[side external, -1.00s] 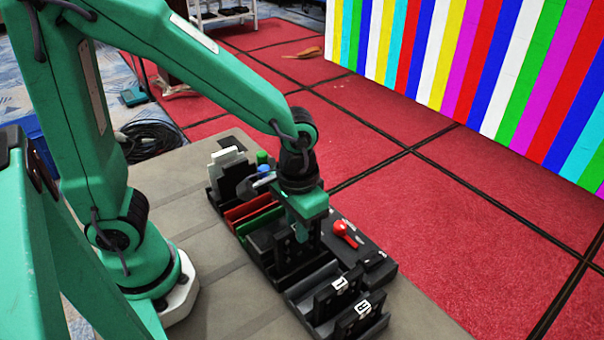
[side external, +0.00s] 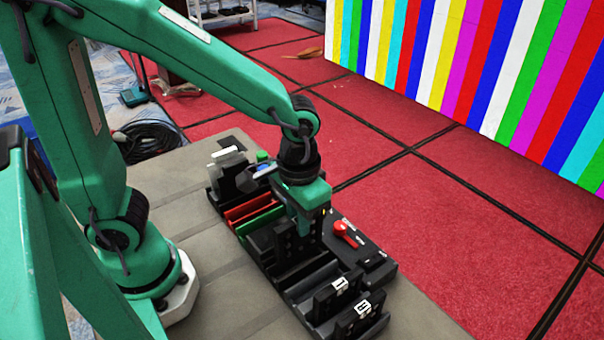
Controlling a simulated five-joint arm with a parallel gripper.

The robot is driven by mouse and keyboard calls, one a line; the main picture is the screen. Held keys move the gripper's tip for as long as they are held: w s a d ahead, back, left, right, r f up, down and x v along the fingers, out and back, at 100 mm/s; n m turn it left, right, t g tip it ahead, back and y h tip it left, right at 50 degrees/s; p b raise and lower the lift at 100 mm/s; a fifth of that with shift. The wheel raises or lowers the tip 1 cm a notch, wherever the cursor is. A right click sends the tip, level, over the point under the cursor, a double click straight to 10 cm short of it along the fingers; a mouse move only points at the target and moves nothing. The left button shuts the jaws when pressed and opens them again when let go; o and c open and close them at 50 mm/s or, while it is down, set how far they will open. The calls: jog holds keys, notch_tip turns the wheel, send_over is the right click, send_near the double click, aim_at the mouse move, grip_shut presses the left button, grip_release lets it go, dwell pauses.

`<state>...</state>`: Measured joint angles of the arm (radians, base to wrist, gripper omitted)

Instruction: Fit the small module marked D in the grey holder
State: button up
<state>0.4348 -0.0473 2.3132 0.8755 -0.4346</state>
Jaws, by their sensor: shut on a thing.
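My gripper (side external: 306,228) points down over the middle of the row of holders and is shut on a dark module (side external: 285,240). The module's marking cannot be read from here, and the fingers partly cover it. Its lower end is over or inside the dark block of slots; I cannot tell whether it touches. A dark grey holder (side external: 292,291) with slots lies in front of the gripper, toward the near end. Two black modules with white labels, one (side external: 322,299) behind the other (side external: 352,322), stand in its near part. I cannot tell which holder is the task's grey one.
Red (side external: 247,207) and green (side external: 262,224) holders lie behind the gripper. A dark box with a red lever (side external: 345,234) stands close on the right. Pale upright pieces (side external: 226,160) stand at the far end. Bare tabletop (side external: 215,260) is on the left.

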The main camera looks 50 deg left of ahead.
jog(key=d+r, duration=0.4)
jog(key=d, duration=0.2)
jog(key=shift+r, duration=0.4)
jog(key=shift+d+f, duration=0.1)
jog(key=shift+f, duration=0.1)
jog(key=shift+f, duration=2.8)
jog(key=shift+f, duration=2.2)
dwell(1.8)
